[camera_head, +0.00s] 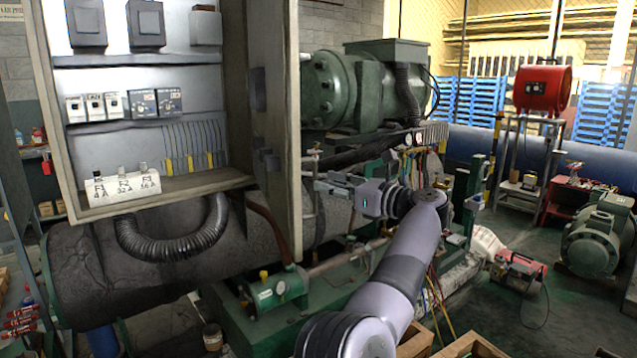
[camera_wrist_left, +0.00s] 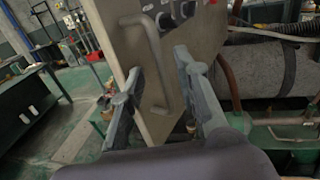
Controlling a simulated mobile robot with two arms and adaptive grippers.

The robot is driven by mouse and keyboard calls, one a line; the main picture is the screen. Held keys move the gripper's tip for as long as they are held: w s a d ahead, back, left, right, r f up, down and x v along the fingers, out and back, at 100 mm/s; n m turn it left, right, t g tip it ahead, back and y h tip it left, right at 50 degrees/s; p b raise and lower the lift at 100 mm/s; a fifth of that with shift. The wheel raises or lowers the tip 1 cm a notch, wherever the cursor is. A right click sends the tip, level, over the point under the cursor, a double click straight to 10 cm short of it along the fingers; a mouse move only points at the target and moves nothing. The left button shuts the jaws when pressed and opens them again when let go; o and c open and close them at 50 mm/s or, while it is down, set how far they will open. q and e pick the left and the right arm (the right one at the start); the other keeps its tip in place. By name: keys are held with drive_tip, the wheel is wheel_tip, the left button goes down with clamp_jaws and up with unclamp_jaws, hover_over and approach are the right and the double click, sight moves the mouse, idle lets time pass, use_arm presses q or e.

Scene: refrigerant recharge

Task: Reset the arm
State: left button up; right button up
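My left gripper (camera_head: 322,184) is in front of the open door (camera_head: 283,115) of the electrical cabinet (camera_head: 140,205) in the head view. Its arm rises from the bottom middle, and the fingers point left toward the door. In the left wrist view the two fingers of my left gripper (camera_wrist_left: 160,70) are spread apart. The grey door panel (camera_wrist_left: 105,30) and its curved door handle (camera_wrist_left: 153,60) appear between and beyond them. I see nothing clamped in the fingers. I cannot tell whether a finger touches the door or handle. My right gripper is in neither view.
Behind the arm stands a large green compressor (camera_head: 365,85) with pipes and hoses. A green valve unit (camera_head: 275,292) is below the door. A red tank (camera_head: 542,88) and a green motor (camera_head: 597,240) are at the right. Some dark floor is clear at the right.

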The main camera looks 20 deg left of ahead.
use_arm(q)
drive_tip(key=shift+v, duration=1.25)
